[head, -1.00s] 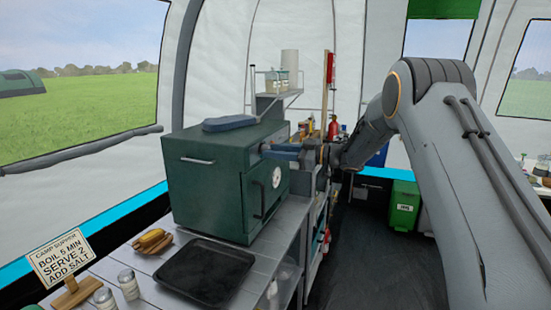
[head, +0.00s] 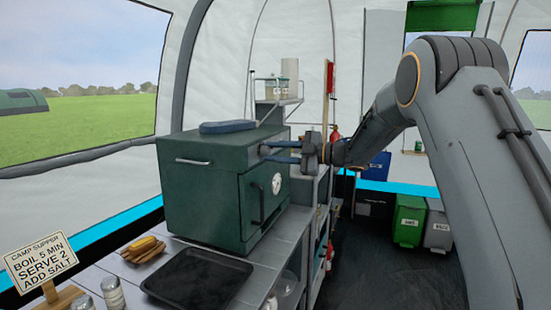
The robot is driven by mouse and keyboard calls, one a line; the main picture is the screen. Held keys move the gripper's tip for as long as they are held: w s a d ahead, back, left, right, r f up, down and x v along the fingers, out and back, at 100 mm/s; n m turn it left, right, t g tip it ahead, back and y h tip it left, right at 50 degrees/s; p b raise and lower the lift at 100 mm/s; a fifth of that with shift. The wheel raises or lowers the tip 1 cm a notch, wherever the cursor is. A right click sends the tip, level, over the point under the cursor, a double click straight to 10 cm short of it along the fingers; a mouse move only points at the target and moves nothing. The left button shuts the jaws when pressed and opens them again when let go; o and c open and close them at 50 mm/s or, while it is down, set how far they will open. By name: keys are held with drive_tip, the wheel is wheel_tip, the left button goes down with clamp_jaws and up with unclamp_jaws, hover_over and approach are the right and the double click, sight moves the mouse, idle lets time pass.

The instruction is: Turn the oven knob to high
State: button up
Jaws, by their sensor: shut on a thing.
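The dark green oven (head: 208,195) stands on the metal counter at the middle left. Its front, with a door handle and a round white dial (head: 277,184), faces right. My gripper (head: 266,151) reaches in from the right to the upper part of that front, above the dial. Its two blue-grey fingers show one above the other, with their tips at the oven front. The gripper is shut on the oven knob, which is mostly hidden between the fingertips. I cannot read the knob's setting.
A blue-grey item (head: 228,127) lies on the oven. Bins (head: 409,222) stand at the back right; the floor before them is clear.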

drive_tip(key=shift+n, duration=0.3)
drive_tip(key=o, duration=1.1)
drive_tip(key=shift+s+a, duration=0.1)
drive_tip(key=shift+c, duration=0.2)
drive_tip(key=shift+d+b, duration=0.3)
drive_tip(key=shift+d, duration=0.25)
drive_tip(key=b+v, duration=0.1)
drive_tip(key=v, duration=0.6)
drive_tip(key=shift+s+a, duration=0.1)
